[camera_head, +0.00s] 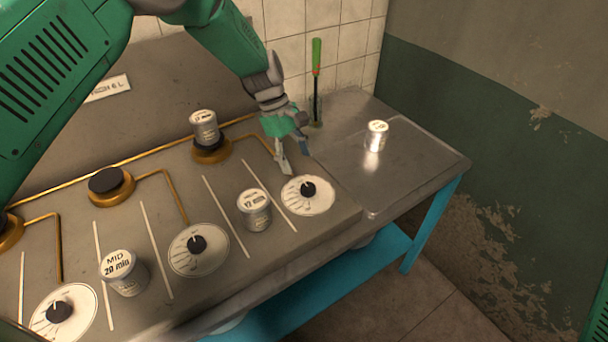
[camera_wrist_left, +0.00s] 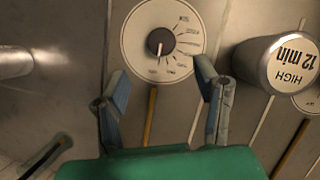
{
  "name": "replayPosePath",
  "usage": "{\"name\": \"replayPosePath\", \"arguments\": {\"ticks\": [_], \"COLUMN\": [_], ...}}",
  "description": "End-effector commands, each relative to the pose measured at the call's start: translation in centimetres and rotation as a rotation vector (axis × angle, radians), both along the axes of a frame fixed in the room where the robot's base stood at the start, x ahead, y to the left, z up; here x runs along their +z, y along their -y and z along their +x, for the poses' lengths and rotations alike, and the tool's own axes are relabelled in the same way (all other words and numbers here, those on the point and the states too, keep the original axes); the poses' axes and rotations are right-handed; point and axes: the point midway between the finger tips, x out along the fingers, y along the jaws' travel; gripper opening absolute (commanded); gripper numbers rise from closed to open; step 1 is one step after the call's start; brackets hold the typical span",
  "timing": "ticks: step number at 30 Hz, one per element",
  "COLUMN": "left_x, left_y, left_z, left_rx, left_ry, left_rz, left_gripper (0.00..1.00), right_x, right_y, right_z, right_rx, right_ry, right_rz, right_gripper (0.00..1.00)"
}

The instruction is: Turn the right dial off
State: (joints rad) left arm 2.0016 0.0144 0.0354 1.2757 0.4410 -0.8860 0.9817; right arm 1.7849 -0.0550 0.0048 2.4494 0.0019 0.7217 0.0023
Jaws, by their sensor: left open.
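The right dial (camera_head: 308,189) is a black knob on a white round scale plate at the right end of the stove top. It also shows in the left wrist view (camera_wrist_left: 160,41), with a white pointer mark on the knob. My left gripper (camera_head: 293,166) is just behind and to the left of this dial, fingers pointing down. In the left wrist view the fingers (camera_wrist_left: 162,80) are spread and empty, with the knob beyond their tips and apart from them. My right gripper is not in view.
A can marked 12 min (camera_head: 254,209) stands left of the dial. The middle dial (camera_head: 196,244), left dial (camera_head: 58,311) and a 20 min can (camera_head: 123,272) are farther left. Another can (camera_head: 204,127) sits on a burner. A can (camera_head: 376,136) stands on the right metal counter.

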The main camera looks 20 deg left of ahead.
Motion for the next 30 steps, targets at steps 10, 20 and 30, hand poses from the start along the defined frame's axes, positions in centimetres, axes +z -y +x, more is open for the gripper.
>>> {"name": "replayPosePath", "arguments": {"ticks": [10,20,30], "left_x": [3.4,3.5,6.4], "left_y": [-1.6,-1.6,-1.6], "left_z": [0.5,0.5,0.5], "left_rx": [0.001,0.001,0.001], "left_ry": [-0.001,-0.001,0.0], "left_rz": [0.0,0.0,0.0], "left_gripper": [0.56,0.56,0.56], "right_x": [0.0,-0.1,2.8], "right_y": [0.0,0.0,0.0], "right_z": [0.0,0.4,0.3], "right_rx": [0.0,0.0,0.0], "right_ry": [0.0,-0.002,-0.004], "right_rz": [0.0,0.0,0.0], "right_gripper": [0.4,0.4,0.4]}}
